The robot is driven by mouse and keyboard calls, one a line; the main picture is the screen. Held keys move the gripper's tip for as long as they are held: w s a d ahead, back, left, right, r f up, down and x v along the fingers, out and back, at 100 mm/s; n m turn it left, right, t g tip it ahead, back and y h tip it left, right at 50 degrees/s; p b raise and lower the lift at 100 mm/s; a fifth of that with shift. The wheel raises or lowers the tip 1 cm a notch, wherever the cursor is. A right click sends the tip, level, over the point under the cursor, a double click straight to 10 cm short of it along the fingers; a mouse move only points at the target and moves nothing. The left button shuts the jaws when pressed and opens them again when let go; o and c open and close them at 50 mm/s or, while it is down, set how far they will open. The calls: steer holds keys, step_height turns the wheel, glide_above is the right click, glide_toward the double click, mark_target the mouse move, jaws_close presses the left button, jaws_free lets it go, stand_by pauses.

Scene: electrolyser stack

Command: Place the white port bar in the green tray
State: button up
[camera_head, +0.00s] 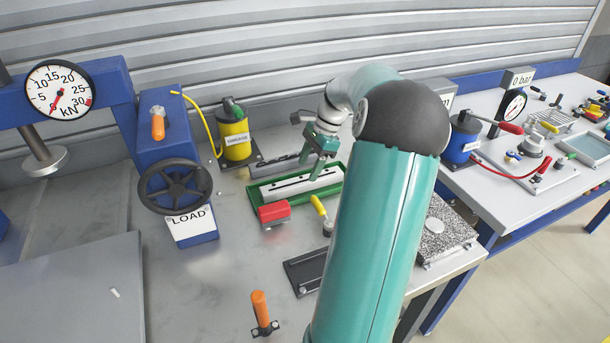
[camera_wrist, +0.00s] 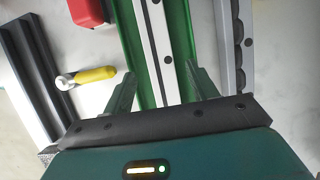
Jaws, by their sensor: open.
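The white port bar (camera_head: 290,187) is a long white strip with dark holes. It lies lengthwise inside the green tray (camera_head: 257,198) on the bench, and it also shows in the wrist view (camera_wrist: 160,45) along the green tray (camera_wrist: 182,45). My gripper (camera_head: 320,170) is over the tray, toward the bar's right part. In the wrist view my gripper (camera_wrist: 160,75) is open, with one finger on each side of the bar. The bar is not clamped. I cannot tell the exact height of the fingertips above the tray.
A grey bar (camera_wrist: 235,45) with a scalloped edge lies beside the tray. A red block (camera_head: 274,213), a yellow-handled tool (camera_head: 319,207) and a dark tray (camera_head: 302,272) are in front. A yellow canister (camera_head: 236,138) stands behind. The blue press (camera_head: 168,140) is at left.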

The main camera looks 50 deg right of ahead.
steer(key=v, duration=0.7)
steer(key=shift+r, duration=0.25)
steer(key=shift+s, duration=0.15)
